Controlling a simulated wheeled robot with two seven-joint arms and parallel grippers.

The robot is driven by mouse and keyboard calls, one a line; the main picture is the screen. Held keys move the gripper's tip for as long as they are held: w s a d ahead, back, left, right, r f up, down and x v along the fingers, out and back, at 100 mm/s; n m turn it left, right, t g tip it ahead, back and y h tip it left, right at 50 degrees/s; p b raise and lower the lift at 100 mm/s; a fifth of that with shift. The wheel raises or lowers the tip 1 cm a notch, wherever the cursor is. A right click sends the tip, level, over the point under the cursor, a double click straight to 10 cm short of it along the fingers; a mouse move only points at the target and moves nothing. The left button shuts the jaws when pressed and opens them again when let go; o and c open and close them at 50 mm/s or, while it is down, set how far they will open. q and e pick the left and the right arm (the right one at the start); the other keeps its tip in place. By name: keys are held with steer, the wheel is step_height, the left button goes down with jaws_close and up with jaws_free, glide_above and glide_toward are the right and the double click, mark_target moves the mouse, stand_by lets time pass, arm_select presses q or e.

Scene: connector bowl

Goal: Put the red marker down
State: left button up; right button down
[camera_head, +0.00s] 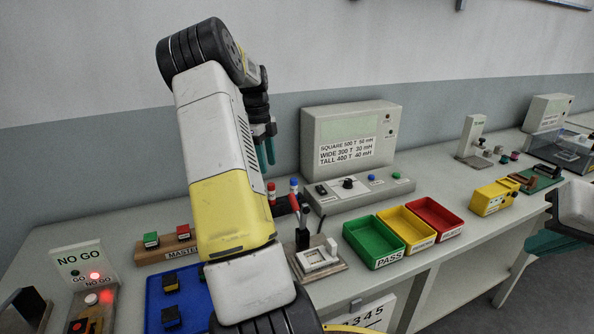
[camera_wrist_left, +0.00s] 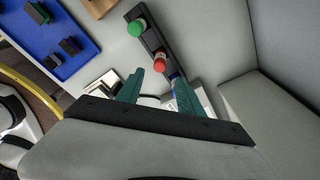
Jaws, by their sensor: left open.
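The red marker (camera_head: 271,189) stands upright with its red cap up in a dark rack (camera_wrist_left: 153,40) on the bench. In the left wrist view its red cap (camera_wrist_left: 159,65) shows just past and between my fingertips. My left gripper (camera_head: 266,150) is open and empty, above the rack in the head view; its teal fingers also show in the left wrist view (camera_wrist_left: 158,84). A blue marker (camera_head: 294,184) stands beside the red one, partly hidden by a finger in the wrist view. A green marker (camera_wrist_left: 136,28) stands at the rack's other end. My right gripper (camera_head: 556,238) is at the right edge, partly cut off.
A clamp fixture with a red lever (camera_head: 295,208) stands close by. Green (camera_head: 364,257), yellow (camera_head: 408,246) and red (camera_head: 452,231) bins are to the right. A meter box (camera_head: 311,140) stands behind. A blue tray (camera_head: 153,291) lies at the left, partly behind my arm.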

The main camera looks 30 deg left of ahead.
arm_select(q)
steer(key=s+d+r+n+t+y, duration=0.1)
steer(key=s+d+r+n, duration=0.2)
steer(key=d+r, duration=0.5)
steer(key=s+d+r+n+t, duration=0.1)
steer(key=s+d+r+n, duration=0.25)
steer(key=d, duration=0.85)
steer(key=s+d+n+t+h, duration=0.1)
steer(key=s+d+n+t, duration=0.3)
steer(key=s+d+n, duration=0.5)
steer(key=s+d, duration=0.4)
steer(key=s, duration=0.3)
steer(key=shift+s+d+r+n+h, duration=0.25)
steer(key=shift+d+n+h, duration=0.1)
steer(key=shift+d+h, duration=0.05)
